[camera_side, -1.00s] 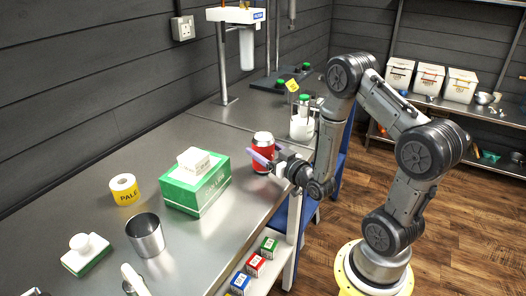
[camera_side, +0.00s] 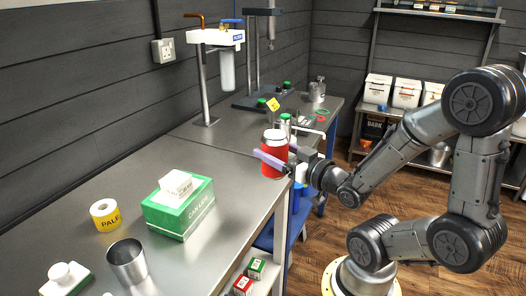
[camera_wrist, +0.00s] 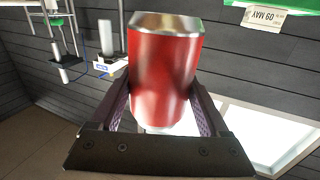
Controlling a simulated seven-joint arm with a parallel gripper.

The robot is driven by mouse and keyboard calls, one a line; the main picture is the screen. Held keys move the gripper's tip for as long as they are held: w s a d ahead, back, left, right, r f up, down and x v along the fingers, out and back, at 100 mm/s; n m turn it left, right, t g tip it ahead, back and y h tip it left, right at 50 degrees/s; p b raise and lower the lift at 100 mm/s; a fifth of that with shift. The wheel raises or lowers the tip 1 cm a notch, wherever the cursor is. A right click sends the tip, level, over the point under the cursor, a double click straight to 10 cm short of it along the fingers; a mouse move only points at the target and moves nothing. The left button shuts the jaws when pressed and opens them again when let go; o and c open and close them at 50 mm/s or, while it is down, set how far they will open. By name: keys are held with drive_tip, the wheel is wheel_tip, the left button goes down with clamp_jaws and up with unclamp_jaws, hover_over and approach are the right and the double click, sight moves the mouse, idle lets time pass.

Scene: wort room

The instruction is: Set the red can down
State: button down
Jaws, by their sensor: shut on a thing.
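The red can (camera_side: 274,158) with a pale silver top stands upright in my gripper (camera_side: 280,158), near the right edge of the steel bench (camera_side: 110,246). The gripper's purple fingers lie on either side of the can and are shut on it. In the wrist view the red can (camera_wrist: 165,75) fills the middle between both fingers of my gripper (camera_wrist: 162,105), its silver end toward the top of the picture. I cannot tell whether its base touches the bench.
Green-capped bottles (camera_side: 286,124) stand close behind the can. Bare bench lies to the can's left.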

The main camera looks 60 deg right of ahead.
drive_tip(key=shift+s+a+r, duration=0.2)
drive_tip(key=shift+s+r, duration=0.1)
drive_tip(key=shift+s, duration=0.15)
drive_tip(key=shift+s+a+r, duration=0.15)
drive_tip(key=shift+s+r, duration=0.1)
drive_tip(key=shift+s, duration=0.15)
